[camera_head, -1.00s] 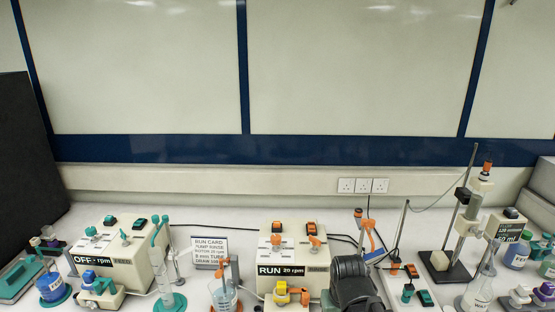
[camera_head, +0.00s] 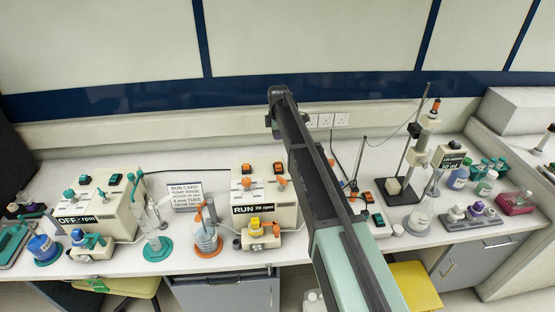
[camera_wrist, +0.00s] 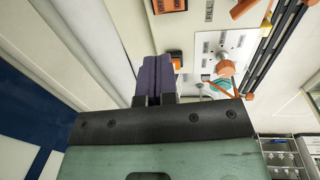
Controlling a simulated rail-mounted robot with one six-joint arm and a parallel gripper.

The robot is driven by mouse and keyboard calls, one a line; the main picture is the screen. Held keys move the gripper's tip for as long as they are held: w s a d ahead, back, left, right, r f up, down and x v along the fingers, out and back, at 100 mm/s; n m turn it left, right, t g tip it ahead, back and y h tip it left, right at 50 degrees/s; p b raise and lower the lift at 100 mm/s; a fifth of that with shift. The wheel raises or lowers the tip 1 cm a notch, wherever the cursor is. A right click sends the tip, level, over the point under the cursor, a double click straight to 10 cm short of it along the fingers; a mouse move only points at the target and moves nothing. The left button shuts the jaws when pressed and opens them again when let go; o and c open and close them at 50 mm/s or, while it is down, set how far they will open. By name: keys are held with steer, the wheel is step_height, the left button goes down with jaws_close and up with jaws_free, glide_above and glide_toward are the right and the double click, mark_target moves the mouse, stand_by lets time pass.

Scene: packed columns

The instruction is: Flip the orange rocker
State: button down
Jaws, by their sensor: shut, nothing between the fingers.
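Several orange rockers show. Two sit at the back of the top of the pump box marked RUN (camera_head: 262,212): a left rocker (camera_head: 246,168) and a right rocker (camera_head: 278,167). Another orange rocker (camera_head: 368,197) is on the low switch block to the right. My gripper (camera_head: 273,128) is beyond the right rear of the pump box, above the bench. In the wrist view its dark purple fingers are together, with nothing between them. An orange rocker (camera_wrist: 168,5) and a small orange-and-black part (camera_wrist: 175,60) lie past the fingers; neither appears touched.
Orange knobs (camera_head: 281,181) stand up from the pump's top plate. A run card (camera_head: 185,196) and a beaker on an orange base (camera_head: 206,238) are left of the pump. A stand with a tall rod (camera_head: 404,188) is at right. My arm crosses the bench beside the pump.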

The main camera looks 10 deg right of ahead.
mark_target(278, 166)
steer(key=f+b, duration=0.4)
steer(key=w+f+b, duration=0.1)
steer(key=f+b, duration=0.9)
steer(key=shift+w, duration=0.3)
steer(key=shift+f, duration=0.15)
steer(key=shift+s, duration=0.1)
steer(key=shift+s+r, duration=0.25)
steer(key=shift+s, duration=0.5)
steer(key=shift+w, duration=0.15)
